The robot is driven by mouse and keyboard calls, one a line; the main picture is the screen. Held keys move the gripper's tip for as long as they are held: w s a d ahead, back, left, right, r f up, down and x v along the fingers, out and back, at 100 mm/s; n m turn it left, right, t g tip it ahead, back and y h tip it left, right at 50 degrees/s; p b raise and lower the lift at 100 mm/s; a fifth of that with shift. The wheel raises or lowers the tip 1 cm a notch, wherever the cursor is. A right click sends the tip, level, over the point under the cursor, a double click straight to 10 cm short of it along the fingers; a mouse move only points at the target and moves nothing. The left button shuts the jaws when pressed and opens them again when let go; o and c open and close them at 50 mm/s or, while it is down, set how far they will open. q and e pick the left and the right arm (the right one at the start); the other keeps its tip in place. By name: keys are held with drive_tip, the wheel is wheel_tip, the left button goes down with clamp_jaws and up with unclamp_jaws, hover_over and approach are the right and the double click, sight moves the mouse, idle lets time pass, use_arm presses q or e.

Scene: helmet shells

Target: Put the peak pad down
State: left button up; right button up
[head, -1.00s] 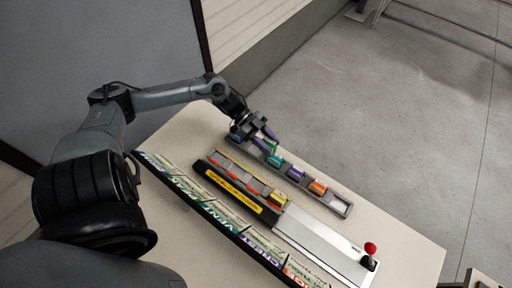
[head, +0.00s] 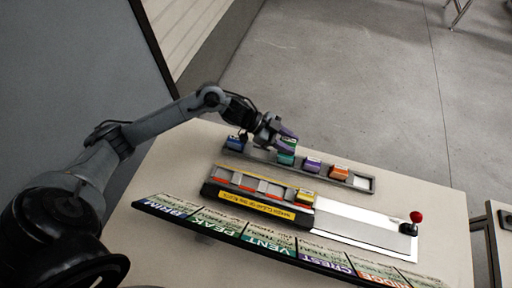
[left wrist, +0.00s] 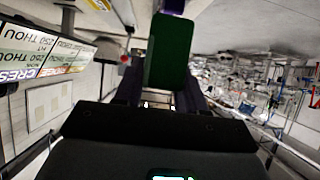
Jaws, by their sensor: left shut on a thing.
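My left gripper (head: 281,138) is shut on the green peak pad (left wrist: 167,55). In the left wrist view the pad is dark green and stands between the fingers. In the head view the gripper is over the grey tray (head: 358,182), close to the teal pad, and mostly hides the held pad. Whether the held pad touches the tray cannot be told. The tray also holds a blue pad (head: 236,143), a teal pad (head: 286,158), a purple pad (head: 312,164) and an orange pad (head: 339,171). My right gripper is not in view.
In front of the tray is a black fixture with a yellow label (head: 250,204), red-floored slots and a yellow pad (head: 305,197). A pale metal plate (head: 360,228) with a red knob (head: 416,216) adjoins it. A labelled sign board (head: 255,242) lines the front. The table's right side is clear.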

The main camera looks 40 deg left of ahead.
use_arm(q)
drive_tip(key=s+a+f, duration=0.1)
drive_tip(key=a+f, duration=0.1)
drive_tip(key=s+a+f, duration=0.1)
drive_tip(key=a, duration=0.2)
drive_tip(key=s+a+f, duration=0.1)
drive_tip(key=a+f, duration=0.1)
drive_tip(key=a, duration=0.1)
drive_tip(key=shift+s+a+f+b, duration=0.1)
drive_tip(key=shift+a+f+b, duration=0.15)
drive_tip(key=shift+f+b, duration=0.05)
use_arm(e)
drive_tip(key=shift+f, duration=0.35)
use_arm(q)
drive_tip(key=shift+f+b, duration=0.4)
drive_tip(key=shift+f, duration=1.55)
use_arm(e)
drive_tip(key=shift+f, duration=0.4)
use_arm(q)
drive_tip(key=shift+f, duration=0.1)
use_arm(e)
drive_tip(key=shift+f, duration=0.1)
use_arm(q)
drive_tip(key=o, duration=1)
drive_tip(key=shift+o, duration=0.2)
